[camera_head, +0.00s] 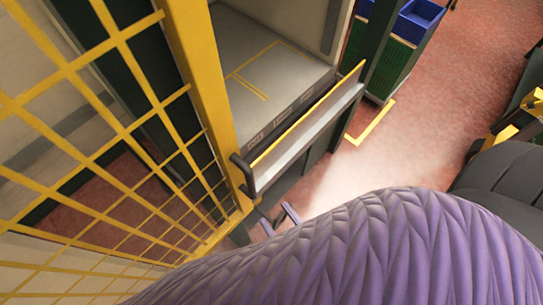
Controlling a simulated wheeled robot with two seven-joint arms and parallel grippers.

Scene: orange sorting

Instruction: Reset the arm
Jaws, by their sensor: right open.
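A large purple quilted sleeve on my arm fills the bottom of the head view. Just above its upper left edge, small parts of my right gripper (278,217) show, and it is open. I see nothing between its fingers. It is beside the lower corner of the yellow cage frame, below a dark handle (242,175); I cannot tell whether it touches anything. Most of the gripper is hidden behind the sleeve. My left gripper is not in view. No oranges are in view.
A yellow mesh cage (120,120) stands at the left. Beside it is a grey platform (285,75) with yellow lines and a raised front edge. Blue and green crates (395,45) stand at the back. Reddish floor (440,120) is clear at right; dark equipment with yellow parts stands at the far right.

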